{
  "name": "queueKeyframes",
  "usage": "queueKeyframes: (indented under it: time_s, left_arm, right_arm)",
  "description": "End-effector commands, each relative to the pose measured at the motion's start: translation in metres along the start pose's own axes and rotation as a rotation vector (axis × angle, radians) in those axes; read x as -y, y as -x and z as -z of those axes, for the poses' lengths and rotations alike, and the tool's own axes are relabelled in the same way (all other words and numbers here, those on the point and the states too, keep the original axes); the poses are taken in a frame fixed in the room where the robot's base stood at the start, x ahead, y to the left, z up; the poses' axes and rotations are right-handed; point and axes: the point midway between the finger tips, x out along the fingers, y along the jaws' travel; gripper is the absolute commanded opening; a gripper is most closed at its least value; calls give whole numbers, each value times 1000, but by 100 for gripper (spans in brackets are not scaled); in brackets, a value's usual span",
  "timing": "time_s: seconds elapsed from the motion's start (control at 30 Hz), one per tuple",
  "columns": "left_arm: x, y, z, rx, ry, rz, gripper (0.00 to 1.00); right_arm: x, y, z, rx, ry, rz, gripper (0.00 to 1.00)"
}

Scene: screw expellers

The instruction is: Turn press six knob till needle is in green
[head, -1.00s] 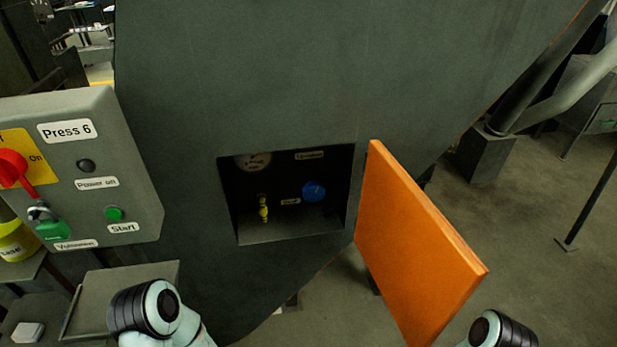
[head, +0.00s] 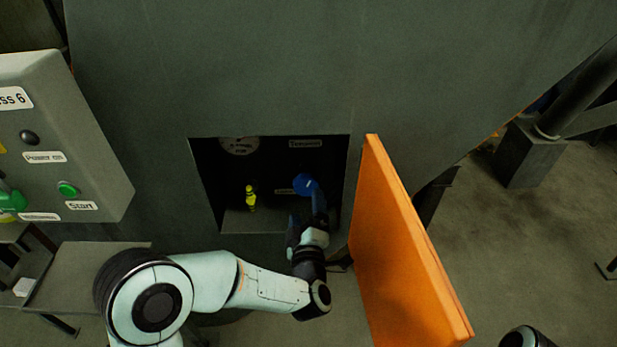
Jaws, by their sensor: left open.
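The blue knob (head: 304,183) sits on the back wall of a dark recess in the press (head: 240,70). The round white gauge (head: 240,145) is at the recess's upper left, partly cut by the top edge; its needle and any green band are too small to read. My left gripper (head: 308,208) reaches into the recess just below the knob. It is open, with one finger by the knob's lower right; I cannot tell whether it touches. My right gripper is not in view.
An orange door (head: 405,250) stands open at the recess's right side, close to my left wrist. A yellow valve (head: 251,197) is left of the knob. The grey Press 6 control box (head: 95,160) is at the left, above a grey shelf (head: 85,275).

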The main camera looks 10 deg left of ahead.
Motion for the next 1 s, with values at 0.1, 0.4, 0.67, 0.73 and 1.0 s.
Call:
queueKeyframes:
  time_s: [0.1,0.4,0.67,0.73,1.0]
  left_arm:
    - [0,-26,1,-3,-2,2,98]
    - [0,-86,1,0,-3,2,98]
    - [0,-109,0,1,-4,1,98]
    - [1,-111,0,2,-4,1,98]
    - [1,-111,0,2,-4,1,85]
  right_arm:
    - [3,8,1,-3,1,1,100]
    - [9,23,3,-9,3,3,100]
    - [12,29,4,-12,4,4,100]
    - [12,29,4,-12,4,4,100]
    - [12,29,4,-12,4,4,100]
